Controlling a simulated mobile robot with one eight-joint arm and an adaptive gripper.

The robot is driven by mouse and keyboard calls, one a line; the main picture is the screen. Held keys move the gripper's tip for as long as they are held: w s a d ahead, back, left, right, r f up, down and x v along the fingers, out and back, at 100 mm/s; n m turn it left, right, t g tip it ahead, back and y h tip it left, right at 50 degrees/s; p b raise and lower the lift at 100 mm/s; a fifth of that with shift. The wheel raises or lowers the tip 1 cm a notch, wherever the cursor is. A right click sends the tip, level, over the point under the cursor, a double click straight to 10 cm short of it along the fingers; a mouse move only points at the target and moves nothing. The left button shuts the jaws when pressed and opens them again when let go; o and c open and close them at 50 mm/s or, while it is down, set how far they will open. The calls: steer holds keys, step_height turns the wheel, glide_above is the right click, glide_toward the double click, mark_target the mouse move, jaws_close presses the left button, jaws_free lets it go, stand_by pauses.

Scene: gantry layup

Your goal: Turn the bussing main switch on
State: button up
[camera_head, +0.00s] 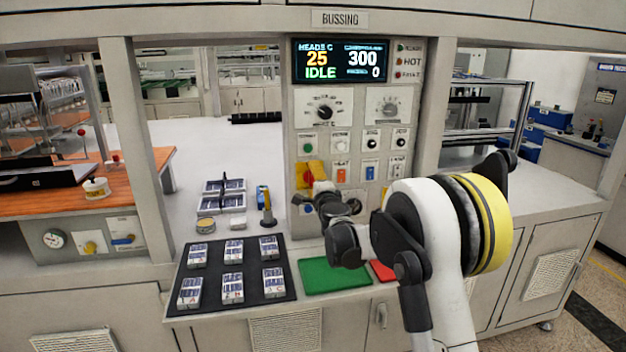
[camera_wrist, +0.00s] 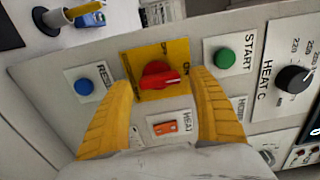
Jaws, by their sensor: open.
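The main switch is a red rotary knob (camera_wrist: 158,76) on a yellow plate in the wrist view. Small dark lettering on the plate is too blurred to read surely, so I cannot tell the set position. The knob has a pale mark near its lower right. My gripper (camera_wrist: 163,80) is open, its two yellow fingers on either side of the knob, with a visible gap on each side. Whether the fingertips touch the plate is unclear. In the head view the yellow plate (camera_head: 314,168) shows on the bussing panel, partly hidden by my arm.
A green START button (camera_wrist: 224,57), a blue button (camera_wrist: 84,87) and an orange rocker (camera_wrist: 166,127) surround the switch. A black mat (camera_head: 253,295) with several cell packs and a green mat (camera_head: 334,275) lie below the panel.

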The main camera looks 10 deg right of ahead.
steer(key=s, duration=1.1)
steer(key=shift+s, duration=0.3)
steer(key=shift+r, duration=0.1)
steer(key=s+a+r+n+g+y, duration=0.2)
steer(key=s+a+n, duration=0.3)
steer(key=s, duration=0.4)
steer(key=s+a+r+n+g+y, duration=0.2)
steer(key=s+a+r+n+y, duration=0.1)
steer(key=s+n, duration=0.45)
steer(key=s+d+f+n+g+h, duration=0.1)
steer(key=s+f, duration=0.3)
steer(key=s, duration=0.4)
steer(key=s+d+f+n+g+h, duration=0.2)
steer(key=s+d+f+g, duration=0.1)
steer(key=s, duration=0.6)
steer(key=s+d+f+n+g+h, duration=0.2)
steer(key=s+f, duration=0.4)
steer(key=s, duration=0.3)
steer(key=shift+d+n+g, duration=0.35)
steer(key=shift+d+g, duration=0.15)
steer(key=shift+d, duration=0.1)
